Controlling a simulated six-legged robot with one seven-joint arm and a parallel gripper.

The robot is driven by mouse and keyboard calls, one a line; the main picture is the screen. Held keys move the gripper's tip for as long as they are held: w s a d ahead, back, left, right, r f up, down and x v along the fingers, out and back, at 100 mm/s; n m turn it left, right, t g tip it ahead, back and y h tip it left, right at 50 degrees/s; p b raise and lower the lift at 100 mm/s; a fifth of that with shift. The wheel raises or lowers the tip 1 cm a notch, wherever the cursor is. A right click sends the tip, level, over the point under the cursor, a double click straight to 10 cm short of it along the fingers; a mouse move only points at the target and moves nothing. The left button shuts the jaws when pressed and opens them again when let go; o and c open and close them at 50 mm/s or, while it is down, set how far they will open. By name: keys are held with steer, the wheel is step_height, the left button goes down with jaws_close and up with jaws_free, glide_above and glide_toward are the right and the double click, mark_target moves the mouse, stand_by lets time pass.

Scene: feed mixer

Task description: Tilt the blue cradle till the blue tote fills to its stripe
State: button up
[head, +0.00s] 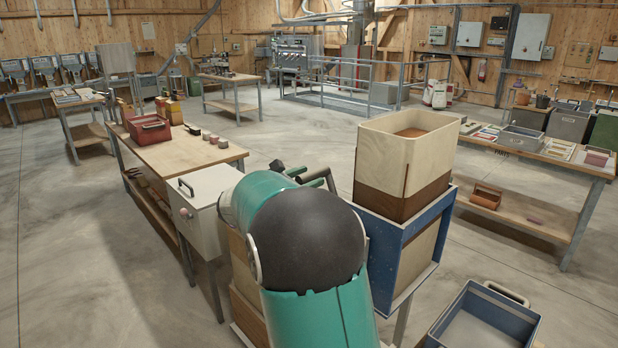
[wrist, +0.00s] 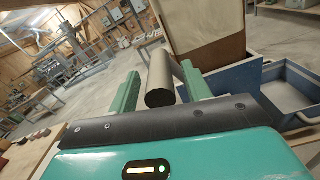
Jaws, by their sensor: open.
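The blue cradle (head: 398,240) stands right of centre, and its blue side also shows in the wrist view (wrist: 232,84). It holds a tall, upright wooden bin (head: 408,150) with brown material inside. The blue tote (head: 510,330) is low at the right, cut off by the frame edge; its visible inside looks bare and grey, and I cannot make out a stripe. It shows in the wrist view (wrist: 297,95) too. My gripper (wrist: 162,85) is open, its green fingers on either side of a dark round bar (wrist: 160,78), with gaps visible. My arm partly hides the gripper in the head view.
A workbench with a red crate (head: 149,131) and small pots stands left. A pale box with a handle (head: 205,195) is close beside my arm. Another bench (head: 545,165) with trays stands right. Open concrete floor lies between them.

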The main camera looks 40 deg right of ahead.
steer(key=shift+d, duration=0.55)
steer(key=shift+c, duration=0.4)
jaws_close()
